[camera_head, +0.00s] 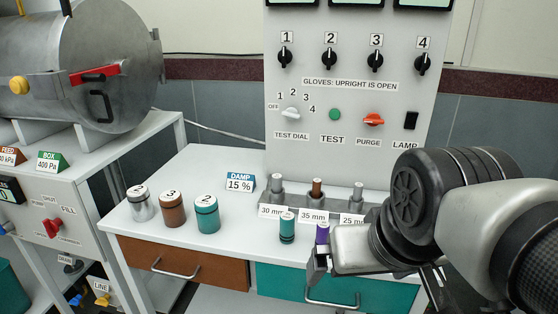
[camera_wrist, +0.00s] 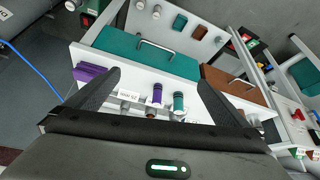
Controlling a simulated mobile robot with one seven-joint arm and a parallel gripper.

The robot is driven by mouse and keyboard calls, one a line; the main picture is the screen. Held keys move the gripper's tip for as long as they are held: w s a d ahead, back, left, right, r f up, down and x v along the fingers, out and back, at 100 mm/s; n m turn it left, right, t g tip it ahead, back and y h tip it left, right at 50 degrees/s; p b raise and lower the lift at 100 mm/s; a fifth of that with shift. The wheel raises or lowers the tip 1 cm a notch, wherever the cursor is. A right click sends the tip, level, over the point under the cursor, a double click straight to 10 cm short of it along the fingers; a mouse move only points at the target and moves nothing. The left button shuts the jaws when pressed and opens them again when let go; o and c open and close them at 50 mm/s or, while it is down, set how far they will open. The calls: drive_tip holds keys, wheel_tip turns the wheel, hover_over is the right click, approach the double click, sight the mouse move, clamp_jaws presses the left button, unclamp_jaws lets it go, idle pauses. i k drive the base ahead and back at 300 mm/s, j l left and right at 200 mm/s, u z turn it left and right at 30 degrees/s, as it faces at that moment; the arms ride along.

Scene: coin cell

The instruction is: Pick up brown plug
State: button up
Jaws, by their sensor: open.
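The brown plug (camera_head: 317,187) stands upright in the middle holder, behind the 35 mm label, on the white bench. Grey plugs stand in the holders on either side of it. In the wrist view a small brownish top (camera_wrist: 151,113) near the purple cylinder may be the plug, mostly hidden. My gripper (camera_head: 320,264) is in front of the bench's front edge, nearer than the holders and apart from the plug. In the wrist view my gripper (camera_wrist: 158,79) has its fingers wide apart with nothing held between them.
A teal cylinder (camera_head: 287,227) and a purple cylinder (camera_head: 322,233) stand in front of the holders. Silver (camera_head: 140,205), brown (camera_head: 172,210) and teal (camera_head: 207,216) cans stand to the left. The control panel (camera_head: 350,135) rises behind. A purple block (camera_wrist: 90,72) shows at left.

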sight(316, 183)
drive_tip(key=j+z, duration=0.3)
drive_tip(key=j, duration=0.2)
drive_tip(key=k+j+z, duration=0.1)
drive_tip(key=j+z, duration=0.15)
drive_tip(key=j, duration=0.2)
drive_tip(key=k+j+z, duration=0.1)
drive_tip(key=j+z, duration=0.2)
drive_tip(key=j, duration=0.2)
drive_tip(key=k+j+z, duration=0.25)
drive_tip(key=j, duration=0.2)
drive_tip(key=i, duration=0.1)
